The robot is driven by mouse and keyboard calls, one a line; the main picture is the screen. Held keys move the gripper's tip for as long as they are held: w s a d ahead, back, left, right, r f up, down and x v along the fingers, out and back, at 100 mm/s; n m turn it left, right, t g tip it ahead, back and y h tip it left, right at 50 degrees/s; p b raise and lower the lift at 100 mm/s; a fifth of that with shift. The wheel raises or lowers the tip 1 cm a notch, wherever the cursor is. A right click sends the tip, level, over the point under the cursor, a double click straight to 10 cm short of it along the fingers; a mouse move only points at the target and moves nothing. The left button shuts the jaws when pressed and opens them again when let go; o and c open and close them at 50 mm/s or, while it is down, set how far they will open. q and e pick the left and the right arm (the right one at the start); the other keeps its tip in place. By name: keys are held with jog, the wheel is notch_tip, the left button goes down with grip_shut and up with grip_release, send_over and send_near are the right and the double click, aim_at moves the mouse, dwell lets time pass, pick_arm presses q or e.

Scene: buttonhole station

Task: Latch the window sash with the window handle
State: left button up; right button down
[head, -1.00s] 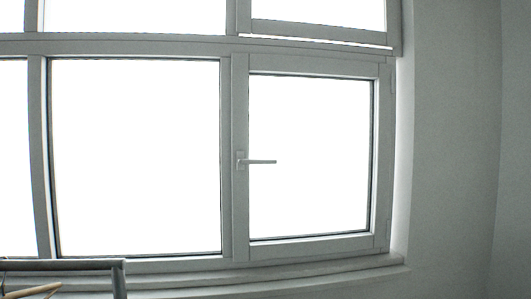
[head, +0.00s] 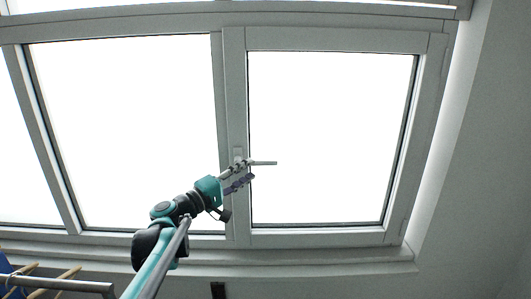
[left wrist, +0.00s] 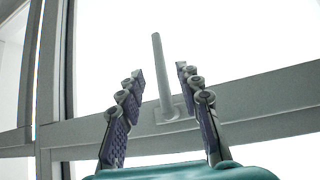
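The window sash (head: 432,125) is the framed pane at the right in the head view, and it sits in line with its frame. The window handle (head: 262,163) is on the sash's left stile, its lever pointing right, level. In the left wrist view the handle (left wrist: 161,75) stands up from its base plate between and beyond the fingers. My left gripper (head: 243,174) is at the handle's base end in the head view. In the left wrist view my left gripper (left wrist: 160,85) is open, with a finger on each side of the lever and no contact visible. My right gripper is not in view.
A fixed pane's frame (head: 222,130) adjoins the sash on the left. The window sill (head: 330,268) runs below. A rack with wooden rods (head: 60,284) stands at the lower left. The wall (head: 480,190) is bare at the right.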

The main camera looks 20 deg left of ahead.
aim_at(262, 163)
pick_arm(q)
jog(key=p+x, duration=0.1)
jog(key=x, duration=0.5)
jog(key=shift+w+d, duration=0.2)
jog(key=shift+w, duration=0.05)
jog(key=shift+s, duration=0.2)
jog(key=shift+c, duration=0.4)
jog(key=shift+w, duration=0.1)
grip_shut()
